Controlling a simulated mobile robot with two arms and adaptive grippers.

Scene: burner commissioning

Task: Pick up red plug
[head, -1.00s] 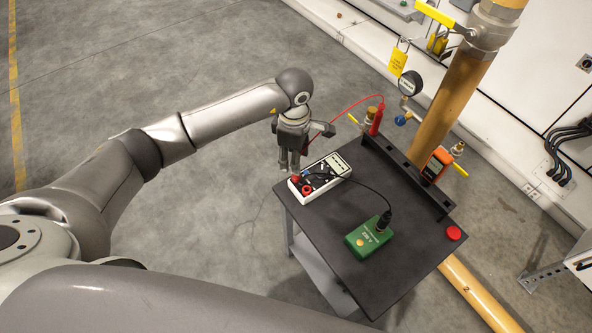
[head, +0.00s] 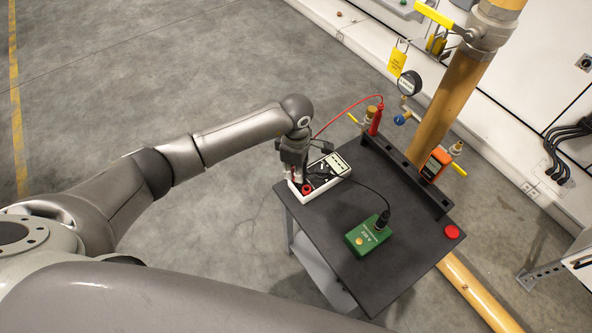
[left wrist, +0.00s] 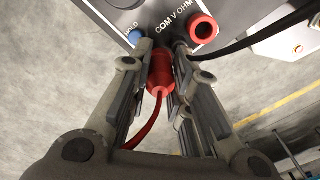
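The red plug (left wrist: 160,75) is between the two fingers of my left gripper (left wrist: 161,60) in the left wrist view, with a finger close on each side. Whether the fingers press on it is unclear. A red lead (left wrist: 148,128) runs from the plug back between the fingers. The multimeter (left wrist: 165,14) lies just beyond the fingertips. Its red-ringed socket (left wrist: 203,28) is beside the plug. In the head view my left gripper (head: 292,175) reaches down at the left end of the multimeter (head: 335,163). My right gripper is not in view.
The multimeter lies on a dark table (head: 370,290). A black lead joins it to a green box (head: 368,237). A red probe (head: 376,122) stands by the raised back rail (head: 405,175). A red button (head: 452,232) is at the right corner. A yellow pipe (head: 450,100) rises behind.

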